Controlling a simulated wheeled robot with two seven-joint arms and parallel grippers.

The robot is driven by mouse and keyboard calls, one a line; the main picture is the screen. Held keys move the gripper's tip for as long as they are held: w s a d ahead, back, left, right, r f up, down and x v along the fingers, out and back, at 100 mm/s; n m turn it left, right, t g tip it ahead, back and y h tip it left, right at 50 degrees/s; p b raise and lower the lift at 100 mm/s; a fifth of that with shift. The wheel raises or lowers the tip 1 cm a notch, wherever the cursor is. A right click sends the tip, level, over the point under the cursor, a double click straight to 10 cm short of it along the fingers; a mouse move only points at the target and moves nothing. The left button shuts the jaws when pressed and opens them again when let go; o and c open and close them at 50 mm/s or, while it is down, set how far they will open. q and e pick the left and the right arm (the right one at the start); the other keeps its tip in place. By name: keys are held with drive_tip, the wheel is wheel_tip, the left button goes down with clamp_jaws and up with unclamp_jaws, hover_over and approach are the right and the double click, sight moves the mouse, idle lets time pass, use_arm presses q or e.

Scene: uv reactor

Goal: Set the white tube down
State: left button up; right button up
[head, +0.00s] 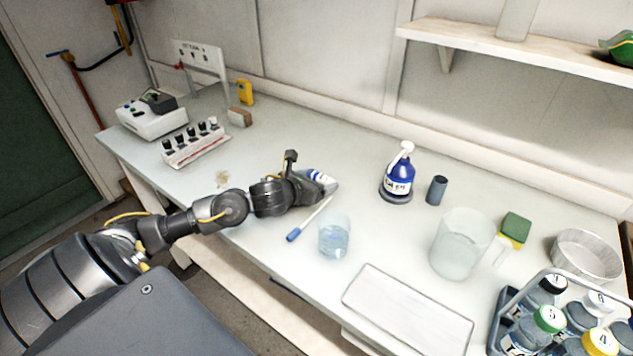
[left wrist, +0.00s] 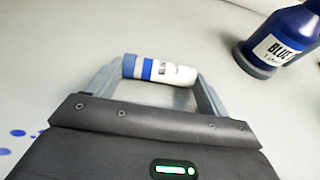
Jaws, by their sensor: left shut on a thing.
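The white tube (left wrist: 170,71) has blue bands near one end and some dark print. In the left wrist view it spans the gap between the two grey fingers of my left gripper (left wrist: 157,78), which is shut on it. In the head view the white tube (head: 319,175) shows partly at the tip of my left gripper (head: 322,184), over the table (head: 262,165) near its middle. The tube looks tilted or lying; I cannot tell whether it touches the table. My right gripper is in neither view.
A blue-tipped stick (head: 308,220) and a clear beaker (head: 334,238) with liquid are close in front of the gripper. A blue bottle (head: 397,179) stands to the right; it also shows in the left wrist view (left wrist: 280,45). A white tray (head: 408,308) lies farther right.

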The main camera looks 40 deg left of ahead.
use_arm(q)
drive_tip(key=shift+f, duration=0.35)
drive_tip(key=o, duration=1)
drive_tip(key=shift+s, duration=0.1)
drive_tip(key=shift+d, duration=0.1)
